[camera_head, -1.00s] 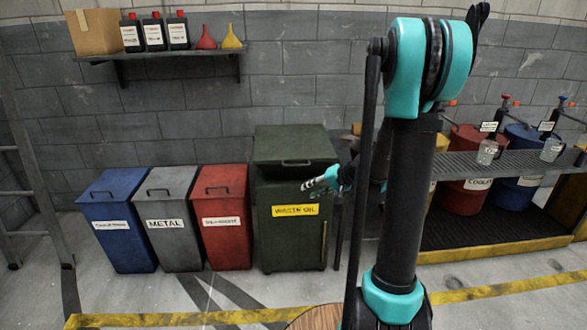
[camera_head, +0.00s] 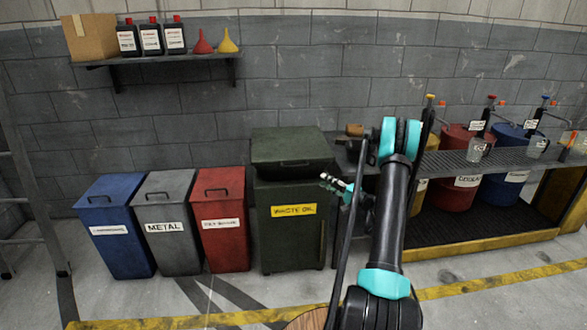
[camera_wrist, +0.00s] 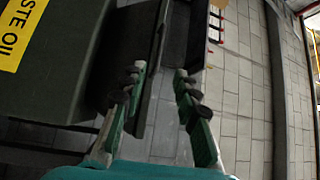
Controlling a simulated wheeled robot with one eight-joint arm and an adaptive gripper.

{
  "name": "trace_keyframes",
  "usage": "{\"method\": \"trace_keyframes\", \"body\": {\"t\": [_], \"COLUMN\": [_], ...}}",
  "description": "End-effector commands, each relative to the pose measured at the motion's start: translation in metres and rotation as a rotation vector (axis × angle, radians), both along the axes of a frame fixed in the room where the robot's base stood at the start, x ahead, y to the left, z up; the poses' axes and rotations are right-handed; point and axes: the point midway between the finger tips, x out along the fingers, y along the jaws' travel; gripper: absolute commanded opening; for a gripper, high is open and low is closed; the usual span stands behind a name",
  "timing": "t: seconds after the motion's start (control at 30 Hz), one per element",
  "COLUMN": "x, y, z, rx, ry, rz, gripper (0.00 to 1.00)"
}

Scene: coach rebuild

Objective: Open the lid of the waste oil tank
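The dark green waste oil tank (camera_head: 290,238) stands against the wall with a yellow label on its front. Its lid (camera_head: 292,145) has a dark handle (camera_head: 295,163) at the front edge; I cannot tell whether it is fully closed. My gripper (camera_head: 325,181) is just right of the tank's upper front, below lid height in the picture. In the wrist view, my gripper (camera_wrist: 160,73) has its two fingers apart with nothing clearly held. A dark panel edge passes by the fingers; contact is unclear. The tank (camera_wrist: 75,60) fills the left of that view.
Red (camera_head: 222,238), grey (camera_head: 168,245) and blue (camera_head: 113,245) bins stand left of the tank. A wall shelf (camera_head: 165,60) with bottles and funnels is above. A rack (camera_head: 480,158) with drums stands at the right. The floor in front is mostly clear.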

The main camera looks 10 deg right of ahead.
Motion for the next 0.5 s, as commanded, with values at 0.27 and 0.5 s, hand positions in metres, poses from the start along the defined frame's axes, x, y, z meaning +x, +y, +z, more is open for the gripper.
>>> {"method": "trace_keyframes", "body": {"t": [0.27,0.5], "x": [0.014,0.046], "y": [0.012,0.045], "z": [0.001,0.007], "rx": [0.013,0.012], "ry": [-0.007,-0.007], "rz": [-0.001,0.0], "gripper": [0.31,0.31]}}
